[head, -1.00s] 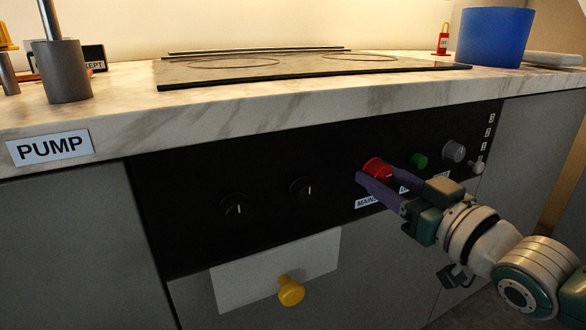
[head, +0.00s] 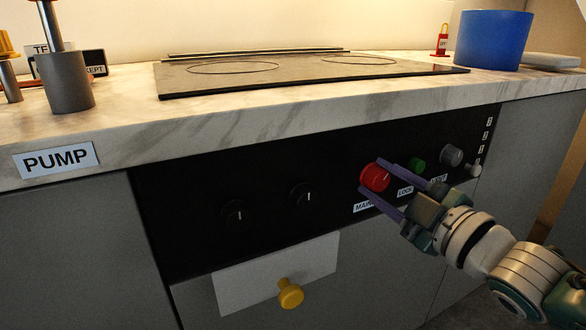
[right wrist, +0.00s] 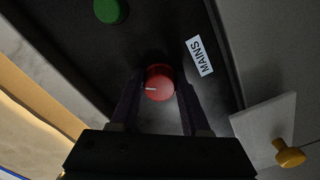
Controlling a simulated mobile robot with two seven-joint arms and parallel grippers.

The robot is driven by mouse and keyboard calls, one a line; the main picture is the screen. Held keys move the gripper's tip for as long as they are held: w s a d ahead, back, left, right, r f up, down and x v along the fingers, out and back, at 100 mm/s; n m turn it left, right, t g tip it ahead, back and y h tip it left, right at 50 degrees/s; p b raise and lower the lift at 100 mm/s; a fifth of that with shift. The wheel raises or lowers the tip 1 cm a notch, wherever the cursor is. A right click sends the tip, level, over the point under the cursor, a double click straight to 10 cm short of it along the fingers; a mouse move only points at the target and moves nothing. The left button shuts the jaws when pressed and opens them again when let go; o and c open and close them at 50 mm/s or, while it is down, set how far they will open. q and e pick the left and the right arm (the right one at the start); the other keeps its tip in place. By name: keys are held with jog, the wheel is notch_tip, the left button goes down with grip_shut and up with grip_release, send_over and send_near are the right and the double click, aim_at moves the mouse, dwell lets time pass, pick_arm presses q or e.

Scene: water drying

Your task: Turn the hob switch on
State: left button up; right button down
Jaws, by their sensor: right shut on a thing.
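A red knob (head: 375,178) with a white mark sits on the black front panel (head: 270,168), above a label reading MAINS. My right gripper (head: 372,175) is shut on this knob, with a purple finger on either side. In the right wrist view the red knob (right wrist: 160,83) sits between the dark fingers, and its white mark points left. Two black knobs with white marks, a left one (head: 234,214) and a right one (head: 303,195), are on the panel to the left. No label naming a hob switch is readable. My left gripper is not in view.
A green button (head: 417,165) and a grey knob (head: 451,155) are close to the right of the red knob. A yellow knob (head: 290,293) on a white plate sticks out below. The hob (head: 310,70) and a blue pot (head: 492,38) are on the counter above.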

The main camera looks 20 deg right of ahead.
jog(key=n, duration=0.3)
jog(key=shift+n, duration=0.3)
jog(key=shift+r+n+b, duration=0.1)
jog(key=shift+n+b, duration=0.3)
jog(key=shift+n, duration=1.3)
jog(key=shift+c, duration=1.9)
grip_release()
jog(key=shift+s, duration=0.1)
jog(key=shift+s, duration=0.3)
jog(key=s+p, duration=0.2)
jog(key=s, duration=0.7)
jog(key=shift+d, duration=0.4)
